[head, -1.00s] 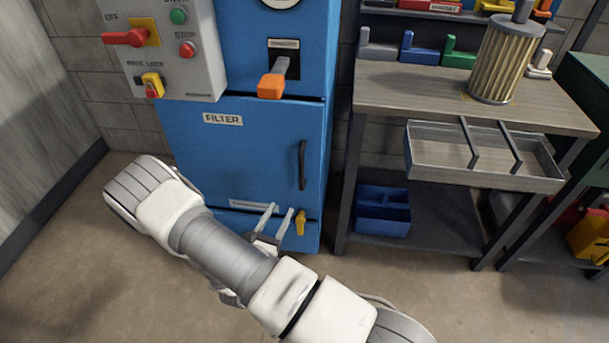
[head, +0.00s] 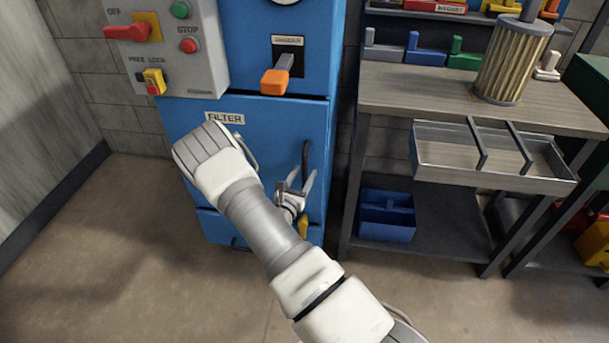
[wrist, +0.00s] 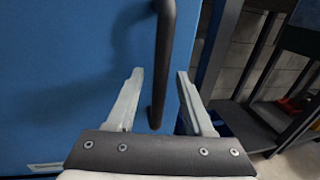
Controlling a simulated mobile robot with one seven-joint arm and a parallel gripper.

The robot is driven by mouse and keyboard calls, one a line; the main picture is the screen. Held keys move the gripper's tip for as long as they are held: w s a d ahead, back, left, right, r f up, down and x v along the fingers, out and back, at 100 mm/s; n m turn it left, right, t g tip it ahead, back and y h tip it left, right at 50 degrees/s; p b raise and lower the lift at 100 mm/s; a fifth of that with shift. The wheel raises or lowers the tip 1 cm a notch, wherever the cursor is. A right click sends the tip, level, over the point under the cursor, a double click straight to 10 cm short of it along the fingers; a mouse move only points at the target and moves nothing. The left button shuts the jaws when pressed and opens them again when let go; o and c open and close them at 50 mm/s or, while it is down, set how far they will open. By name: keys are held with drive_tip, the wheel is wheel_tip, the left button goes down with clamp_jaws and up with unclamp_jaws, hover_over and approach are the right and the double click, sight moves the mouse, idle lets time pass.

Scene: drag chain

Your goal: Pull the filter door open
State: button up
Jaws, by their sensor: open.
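My gripper (head: 296,183) is open at the handle's lower part in the head view. My arm hides much of the door in the head view.
To the right stands a workbench (head: 395,85) with an open drawer (head: 450,155) and a pleated filter (head: 510,65). The floor at left is clear.

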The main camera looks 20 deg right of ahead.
drive_tip(key=shift+w+d, duration=0.3)
drive_tip(key=shift+d, duration=0.05)
drive_tip(key=shift+c, duration=0.2)
clamp_jaws()
idle(1.1)
